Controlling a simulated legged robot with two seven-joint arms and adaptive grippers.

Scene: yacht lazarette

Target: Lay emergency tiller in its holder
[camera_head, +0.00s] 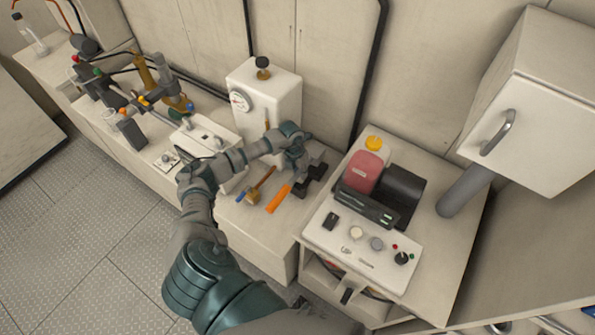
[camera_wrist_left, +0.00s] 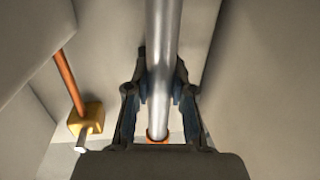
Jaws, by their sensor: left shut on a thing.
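My left gripper (camera_head: 297,160) reaches down over the low bench beside the white gauge box. In the left wrist view its two fingers (camera_wrist_left: 162,88) are closed on both sides of a grey metal tube, which I take for the emergency tiller (camera_wrist_left: 162,35). The tube runs from the top of that view down between the fingers, with an orange ring near its lower end. In the head view the tube is mostly hidden by the hand. Dark bracket-like parts (camera_head: 314,178) lie just right of the hand; I cannot tell whether they are the holder. My right gripper is not in view.
A mallet (camera_head: 262,184) and an orange-handled piece (camera_head: 278,199) lie left of the hand. The gauge box (camera_head: 264,95) stands behind. To the right is a control panel (camera_head: 360,248) with a red container (camera_head: 362,172). A white cabinet (camera_head: 530,100) hangs at the right.

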